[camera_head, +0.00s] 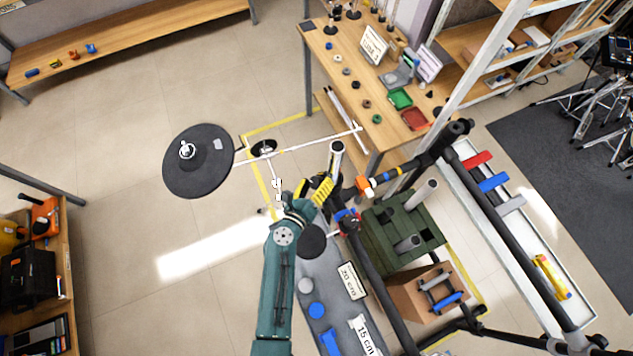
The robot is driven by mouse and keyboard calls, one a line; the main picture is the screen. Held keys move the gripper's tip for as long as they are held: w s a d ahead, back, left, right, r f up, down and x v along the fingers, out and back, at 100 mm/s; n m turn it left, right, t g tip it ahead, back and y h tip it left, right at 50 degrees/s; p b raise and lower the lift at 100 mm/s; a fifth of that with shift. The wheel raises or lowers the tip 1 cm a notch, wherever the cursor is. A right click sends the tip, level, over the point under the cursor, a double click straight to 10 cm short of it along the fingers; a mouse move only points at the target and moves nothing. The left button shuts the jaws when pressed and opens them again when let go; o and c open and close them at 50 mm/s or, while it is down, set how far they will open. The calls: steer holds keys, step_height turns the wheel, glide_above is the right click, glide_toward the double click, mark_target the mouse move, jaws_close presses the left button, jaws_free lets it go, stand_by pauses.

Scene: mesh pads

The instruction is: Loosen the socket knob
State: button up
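My teal arm reaches up from the bottom centre. My gripper (318,190) is at its far end, beside a yellow-and-black part and the dark tubular frame; its fingers are too small and overlapped to tell open from shut. The socket knob cannot be singled out with certainty. A small red-and-blue fitting (347,219) sits on the dark frame just right of and below my gripper. An orange fitting (363,186) sits farther right on the cross tube. I cannot tell whether my gripper touches either fitting.
A dark round disc (198,161) on a white-armed stand is left of my gripper. A green crate (392,240) and a cardboard box (425,294) stand right. A wooden table (345,103) with small parts is behind. Open floor (130,210) lies left.

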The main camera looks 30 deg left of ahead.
steer(key=v, duration=1.2)
stand_by(0.3)
